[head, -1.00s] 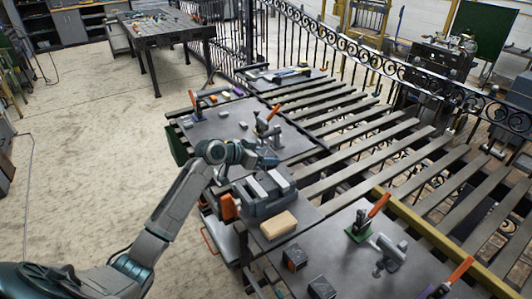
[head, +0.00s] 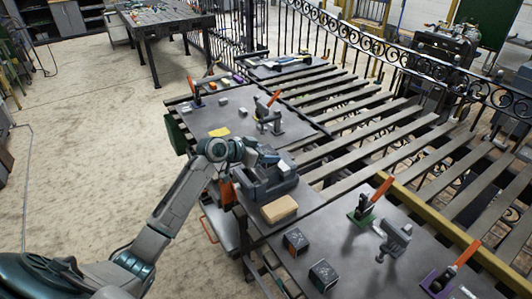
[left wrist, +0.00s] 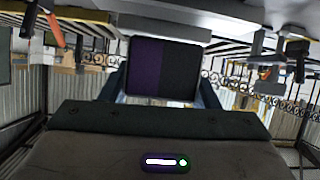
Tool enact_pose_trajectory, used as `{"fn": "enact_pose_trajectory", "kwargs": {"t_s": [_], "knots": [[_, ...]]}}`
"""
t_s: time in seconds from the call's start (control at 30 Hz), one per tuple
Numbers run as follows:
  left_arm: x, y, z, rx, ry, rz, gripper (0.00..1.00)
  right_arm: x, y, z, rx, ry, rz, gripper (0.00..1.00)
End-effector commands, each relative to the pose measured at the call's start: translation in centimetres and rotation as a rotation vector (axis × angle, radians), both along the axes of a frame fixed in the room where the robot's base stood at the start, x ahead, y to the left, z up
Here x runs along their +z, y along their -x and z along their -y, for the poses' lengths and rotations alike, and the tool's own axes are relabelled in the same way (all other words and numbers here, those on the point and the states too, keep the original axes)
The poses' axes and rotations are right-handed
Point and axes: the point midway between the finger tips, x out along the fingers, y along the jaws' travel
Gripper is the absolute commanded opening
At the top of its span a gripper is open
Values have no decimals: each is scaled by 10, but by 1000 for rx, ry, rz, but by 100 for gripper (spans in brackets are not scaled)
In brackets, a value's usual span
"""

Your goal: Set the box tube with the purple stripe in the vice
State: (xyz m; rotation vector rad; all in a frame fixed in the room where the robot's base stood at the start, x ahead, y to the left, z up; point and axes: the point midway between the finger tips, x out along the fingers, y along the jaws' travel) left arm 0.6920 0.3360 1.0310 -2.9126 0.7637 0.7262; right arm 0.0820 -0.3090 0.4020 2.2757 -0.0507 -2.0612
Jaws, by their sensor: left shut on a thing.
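My left gripper (head: 270,158) is shut on the box tube. The tube (left wrist: 180,68) shows in the left wrist view as a dark block with a purple band on its left side, held between the fingers. In the head view I cannot make out the tube, as the gripper and wrist cover that place. The vice (head: 268,187) is a dark grey block on the near bench, just below the gripper in the picture. The gripper overlaps its far part, so its slot is partly hidden and I cannot tell whether the tube touches it. My right gripper is not in view.
A wooden block (head: 279,209) lies in front of the vice. Two dark cubes (head: 296,242) sit at the bench's near edge. Toggle clamps with orange handles (head: 382,189) stand to the right and one (head: 273,98) behind. A slatted rack and iron railing (head: 330,45) lie beyond.

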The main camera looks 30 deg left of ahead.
Motion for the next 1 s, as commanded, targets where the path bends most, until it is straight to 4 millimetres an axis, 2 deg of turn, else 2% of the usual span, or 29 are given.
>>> {"fn": "enact_pose_trajectory", "kwargs": {"t_s": [0.73, 0.77, 0.87, 1.0], "knots": [[-3, 0, 0, 0, 0, 1, 15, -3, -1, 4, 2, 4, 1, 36], [-2, 0, 0, 0, 0, 1, 59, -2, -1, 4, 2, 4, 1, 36], [-2, 0, 0, 0, 0, 1, 79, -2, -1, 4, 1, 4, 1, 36], [-3, 1, 0, 0, 0, 0, 81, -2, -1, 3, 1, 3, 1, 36]]}}
